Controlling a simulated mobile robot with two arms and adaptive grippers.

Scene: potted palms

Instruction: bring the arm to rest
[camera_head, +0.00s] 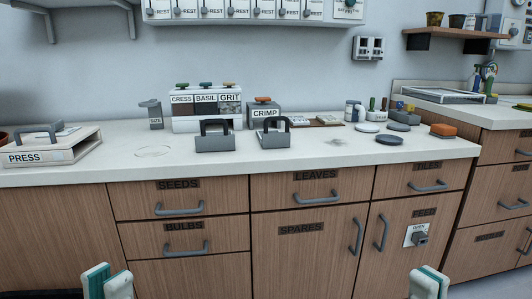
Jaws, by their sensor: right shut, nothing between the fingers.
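My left gripper (107,283) shows at the bottom edge, left of the middle, low in front of the cabinet doors. Only its pale, teal-edged fingertips show, and I cannot tell whether they are open or shut. My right gripper (429,283) shows at the bottom edge on the right, in front of the lower doors. It is shut with nothing between its fingers. Both are below the worktop (300,152) and apart from everything on it. The rest of both arms is out of view.
On the worktop stand a PRESS box (52,148), a CRIMP box (264,115), two dark-handled grey blocks (215,143) (272,139), and dark discs (389,140). Drawer handles (179,208) stick out from the cabinet front. A side counter (460,110) stands at right.

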